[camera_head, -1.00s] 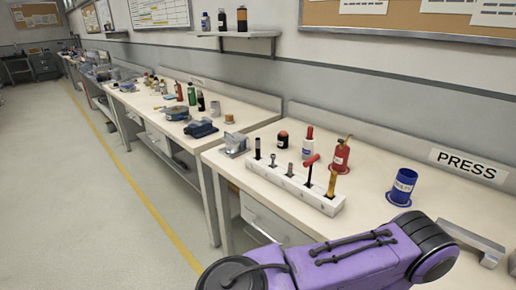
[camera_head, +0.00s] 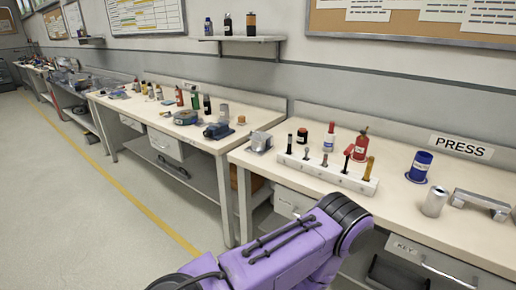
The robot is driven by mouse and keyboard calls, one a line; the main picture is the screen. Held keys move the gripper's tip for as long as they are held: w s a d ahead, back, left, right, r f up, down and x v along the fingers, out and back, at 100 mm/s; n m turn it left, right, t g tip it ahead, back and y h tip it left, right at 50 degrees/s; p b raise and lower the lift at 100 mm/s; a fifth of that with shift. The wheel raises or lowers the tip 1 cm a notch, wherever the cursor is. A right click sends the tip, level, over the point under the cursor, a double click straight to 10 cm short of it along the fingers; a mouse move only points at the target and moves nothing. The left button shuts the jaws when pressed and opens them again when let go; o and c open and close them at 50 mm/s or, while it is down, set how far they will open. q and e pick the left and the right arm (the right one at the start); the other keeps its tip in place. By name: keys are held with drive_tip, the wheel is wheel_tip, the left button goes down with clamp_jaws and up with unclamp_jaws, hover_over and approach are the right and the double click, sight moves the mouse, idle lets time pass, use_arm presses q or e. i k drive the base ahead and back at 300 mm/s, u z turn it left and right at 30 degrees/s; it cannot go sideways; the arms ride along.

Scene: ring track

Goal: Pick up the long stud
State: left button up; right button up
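I cannot single out the long stud with certainty. A white block rack (camera_head: 339,179) on the bench holds several upright pieces in a row. They include a dark cylinder (camera_head: 289,139), a small grey bolt-like piece (camera_head: 306,153), another grey piece (camera_head: 325,160), a red-topped tool (camera_head: 348,152) and a yellow-brown rod (camera_head: 368,168). My purple arm crosses the bottom of the view, in front of the bench. Neither gripper shows.
To the right are a blue cup (camera_head: 419,166), a silver can (camera_head: 434,202) and a grey bracket (camera_head: 481,204). Clear floor (camera_head: 90,200) lies left.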

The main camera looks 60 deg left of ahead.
sight(289, 137)
drive_tip(key=u, duration=0.95)
drive_tip(key=i, duration=0.3)
